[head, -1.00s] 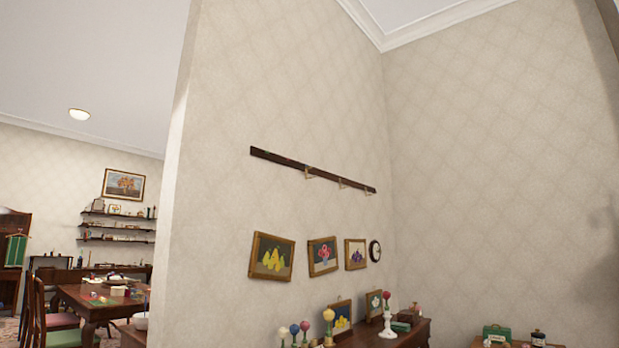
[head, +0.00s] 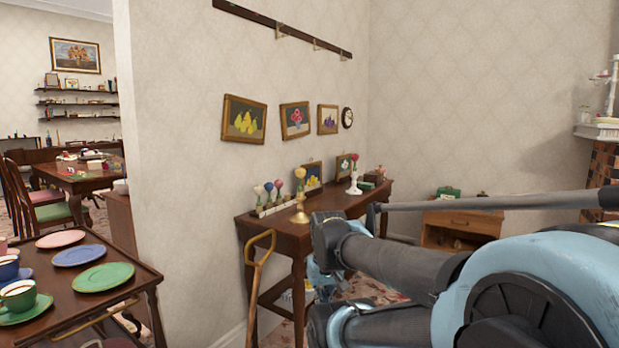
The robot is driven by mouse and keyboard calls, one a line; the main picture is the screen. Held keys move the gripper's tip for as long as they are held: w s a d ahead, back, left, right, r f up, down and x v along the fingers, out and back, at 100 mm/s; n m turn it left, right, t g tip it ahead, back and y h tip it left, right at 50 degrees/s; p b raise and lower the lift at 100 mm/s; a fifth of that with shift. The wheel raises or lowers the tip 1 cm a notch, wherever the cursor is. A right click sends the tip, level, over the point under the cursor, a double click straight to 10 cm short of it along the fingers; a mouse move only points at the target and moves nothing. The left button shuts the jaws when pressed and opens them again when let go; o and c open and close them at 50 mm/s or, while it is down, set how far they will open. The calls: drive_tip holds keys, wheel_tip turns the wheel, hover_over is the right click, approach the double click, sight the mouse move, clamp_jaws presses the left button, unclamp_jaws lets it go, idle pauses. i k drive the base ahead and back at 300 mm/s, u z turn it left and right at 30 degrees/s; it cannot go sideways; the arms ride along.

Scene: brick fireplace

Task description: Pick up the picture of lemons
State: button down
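A small framed picture with yellow fruit on blue (head: 312,175) stands on the dark wooden side table against the wall. It looks like the lemons, but it is too small to be sure; flower ornaments partly cover it. A larger framed picture of yellow, pear-shaped fruit (head: 244,119) hangs on the wall above. My arm reaches in from the right, in front of the side table. I cannot make out my gripper's fingers.
The side table (head: 345,202) also holds a brass candlestick (head: 300,205) and a white stand (head: 354,182). A walking stick (head: 256,275) leans at its front left. A tea trolley (head: 125,277) with plates and cups stands at lower left. A low cabinet (head: 460,228) is behind my arm.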

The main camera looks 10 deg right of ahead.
sight(312, 179)
drive_tip(key=k, duration=1.15)
drive_tip(key=z, duration=0.75)
drive_tip(key=i, duration=1.1)
drive_tip(key=z, duration=0.55)
drive_tip(key=i, duration=2.15)
drive_tip(key=u, duration=1.1)
drive_tip(key=i, duration=0.8)
drive_tip(key=u, duration=0.55)
